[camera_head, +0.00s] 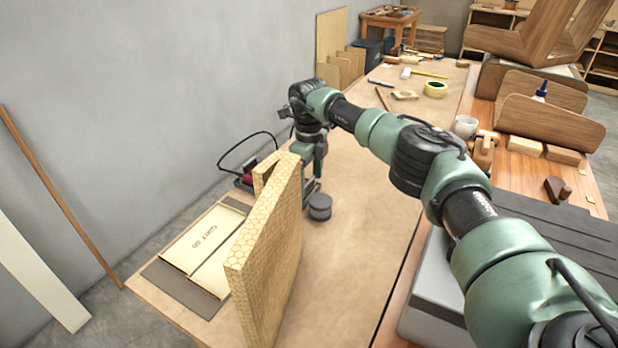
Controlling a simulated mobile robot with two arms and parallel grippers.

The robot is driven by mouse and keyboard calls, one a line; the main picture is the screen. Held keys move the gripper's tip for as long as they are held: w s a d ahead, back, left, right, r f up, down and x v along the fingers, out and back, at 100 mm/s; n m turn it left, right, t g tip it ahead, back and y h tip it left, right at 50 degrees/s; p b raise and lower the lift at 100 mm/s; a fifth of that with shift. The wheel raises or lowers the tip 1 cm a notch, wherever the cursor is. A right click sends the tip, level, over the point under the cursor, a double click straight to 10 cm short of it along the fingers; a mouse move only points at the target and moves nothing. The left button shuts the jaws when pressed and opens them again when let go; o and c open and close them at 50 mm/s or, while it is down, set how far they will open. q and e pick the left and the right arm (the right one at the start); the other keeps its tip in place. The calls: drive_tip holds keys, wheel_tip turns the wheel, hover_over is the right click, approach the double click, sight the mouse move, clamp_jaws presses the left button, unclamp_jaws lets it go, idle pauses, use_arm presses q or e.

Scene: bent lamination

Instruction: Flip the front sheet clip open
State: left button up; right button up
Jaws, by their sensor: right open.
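My right gripper (314,168) is at the end of the green and black arm that comes in from the right. It points down over the bench behind an upright honeycomb-patterned panel. It is open, but its fingertips are partly hidden. A small red and black device (247,177) with a looping black cord lies left of it, partly behind the panel; I cannot tell what it is. A short dark cylinder (320,206) stands close to the gripper. I cannot make out the front sheet clip. My left gripper is not in view.
The honeycomb panel (268,262) stands upright on the bench (352,240). Tape (435,89), a mug (465,126) and bent wood pieces (548,120) are farther right. The bench middle is clear.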

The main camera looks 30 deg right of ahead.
drive_tip(key=shift+s+a, duration=0.1)
drive_tip(key=shift+a, duration=0.05)
drive_tip(key=c, duration=1.2)
drive_tip(key=shift+s+d+f+t+y, duration=0.15)
drive_tip(key=shift+s+d+t+y, duration=0.15)
drive_tip(key=shift+t, duration=0.3)
drive_tip(key=shift+s+f+t+y+b, duration=0.1)
drive_tip(key=shift+t+y+b, duration=0.2)
drive_tip(key=shift+t+b, duration=0.15)
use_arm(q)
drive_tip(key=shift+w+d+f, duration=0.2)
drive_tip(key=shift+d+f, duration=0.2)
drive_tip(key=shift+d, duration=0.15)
use_arm(e)
drive_tip(key=o, duration=1.2)
drive_tip(key=shift+r, duration=0.25)
